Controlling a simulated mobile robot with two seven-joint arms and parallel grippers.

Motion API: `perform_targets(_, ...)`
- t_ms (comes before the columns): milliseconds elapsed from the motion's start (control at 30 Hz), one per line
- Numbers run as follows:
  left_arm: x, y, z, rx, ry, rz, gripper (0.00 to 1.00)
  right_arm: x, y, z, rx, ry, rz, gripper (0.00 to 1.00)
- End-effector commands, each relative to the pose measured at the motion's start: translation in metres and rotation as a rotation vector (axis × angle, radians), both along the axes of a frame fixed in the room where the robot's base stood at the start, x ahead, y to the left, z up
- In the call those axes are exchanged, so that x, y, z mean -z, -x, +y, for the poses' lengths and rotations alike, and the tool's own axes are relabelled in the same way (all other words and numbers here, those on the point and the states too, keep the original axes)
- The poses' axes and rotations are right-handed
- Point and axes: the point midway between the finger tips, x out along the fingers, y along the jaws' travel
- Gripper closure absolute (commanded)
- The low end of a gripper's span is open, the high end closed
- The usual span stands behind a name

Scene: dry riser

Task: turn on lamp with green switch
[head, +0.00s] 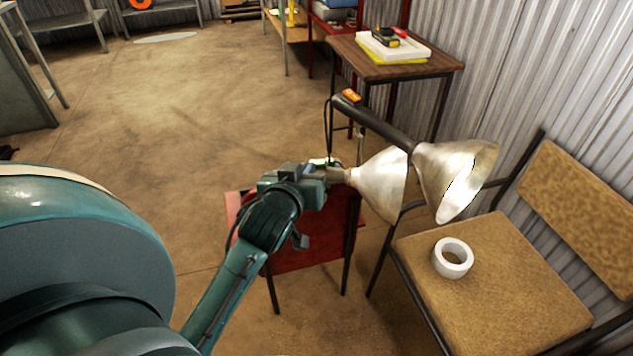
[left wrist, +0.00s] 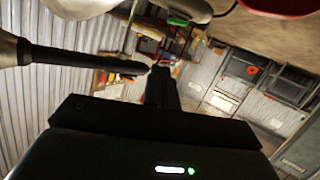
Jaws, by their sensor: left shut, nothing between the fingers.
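The lamp has two silvery conical shades in the head view, a left one (head: 378,184) and a right one (head: 455,172), with a dark bar (head: 378,120) behind them. A small orange piece, perhaps a switch (head: 347,95), sits at the bar's far end. My left gripper (head: 335,174) is at the narrow end of the left shade; I cannot tell if it touches. In the left wrist view its fingers (left wrist: 161,86) are shut and empty. A small green piece, likely the green switch (left wrist: 177,21), shows above the fingertips there. My right gripper is out of view.
A red-topped stool (head: 300,258) stands below my left gripper. A chair (head: 490,265) with a white tape roll (head: 453,258) on its seat stands at the right. A brown table (head: 400,68) is behind the lamp by the corrugated wall.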

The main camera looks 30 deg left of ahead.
Motion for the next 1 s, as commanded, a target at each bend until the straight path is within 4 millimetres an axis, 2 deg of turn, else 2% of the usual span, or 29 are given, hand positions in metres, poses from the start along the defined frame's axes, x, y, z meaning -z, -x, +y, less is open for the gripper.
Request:
perform_targets(33,0.005,-0.002,0.005,-0.020,0.009,-0.020,1.00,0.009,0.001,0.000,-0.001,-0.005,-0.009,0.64)
perform_targets(233,-0.001,-0.003,0.014,-0.061,0.027,-0.049,1.00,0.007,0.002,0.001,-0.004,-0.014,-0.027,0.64)
perform_targets(667,-0.001,-0.007,0.015,-0.061,0.027,-0.049,1.00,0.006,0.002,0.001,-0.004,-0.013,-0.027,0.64)
perform_targets(867,0.006,-0.033,0.024,-0.061,0.026,-0.050,1.00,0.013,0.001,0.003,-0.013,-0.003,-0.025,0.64)
perform_targets(1000,0.013,-0.061,0.034,-0.062,0.025,-0.050,1.00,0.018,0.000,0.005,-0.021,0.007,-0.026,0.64)
